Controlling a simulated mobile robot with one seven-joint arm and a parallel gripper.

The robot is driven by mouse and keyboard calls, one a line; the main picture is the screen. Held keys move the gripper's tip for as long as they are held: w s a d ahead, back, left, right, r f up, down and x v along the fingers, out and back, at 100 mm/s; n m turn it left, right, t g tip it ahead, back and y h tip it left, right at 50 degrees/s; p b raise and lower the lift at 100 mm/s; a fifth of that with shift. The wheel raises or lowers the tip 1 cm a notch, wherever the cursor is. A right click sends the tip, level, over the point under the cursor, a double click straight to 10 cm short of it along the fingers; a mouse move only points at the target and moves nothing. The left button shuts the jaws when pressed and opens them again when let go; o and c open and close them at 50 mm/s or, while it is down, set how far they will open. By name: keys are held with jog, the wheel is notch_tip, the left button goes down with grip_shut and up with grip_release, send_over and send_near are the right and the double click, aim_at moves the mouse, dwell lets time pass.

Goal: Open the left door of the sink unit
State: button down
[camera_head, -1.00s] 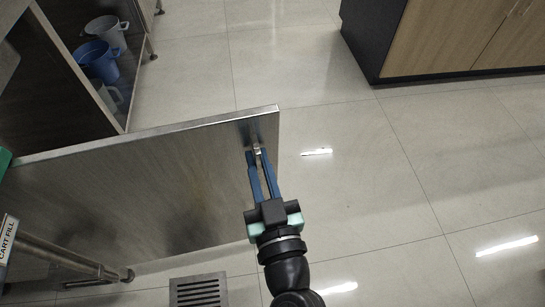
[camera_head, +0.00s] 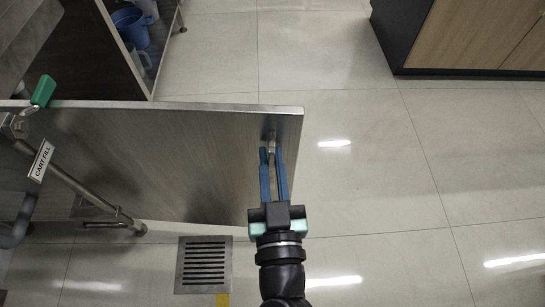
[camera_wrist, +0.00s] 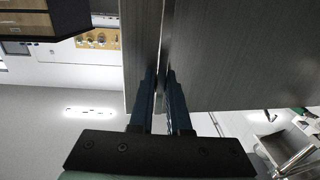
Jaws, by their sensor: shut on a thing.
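The left door (camera_head: 190,150) is a grey metal panel in the head view, standing swung out over the floor. A small metal handle (camera_head: 271,136) sits near its right, free edge. My gripper (camera_head: 269,153) reaches up to the handle from below, its blue fingers shut on it. The sink unit's inside is mostly hidden behind the door.
A floor drain (camera_head: 204,265) lies below the door. A metal pipe (camera_head: 90,190) and a "CART FILL" label (camera_head: 41,161) are at left. Blue and grey buckets (camera_head: 133,25) stand in an open unit at upper left. A wooden cabinet (camera_head: 470,35) is at upper right. The floor at right is clear.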

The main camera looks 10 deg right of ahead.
jog(key=c, duration=0.9)
grip_release()
jog(key=shift+s+a+f, duration=0.1)
jog(key=shift+s+f, duration=0.05)
jog(key=shift+s, duration=0.45)
jog(key=s+b, duration=0.2)
jog(key=s, duration=0.9)
jog(key=shift+s+a, duration=0.35)
jog(key=shift+s, duration=0.05)
jog(key=shift+w+r, duration=0.1)
jog(key=shift+r, duration=0.1)
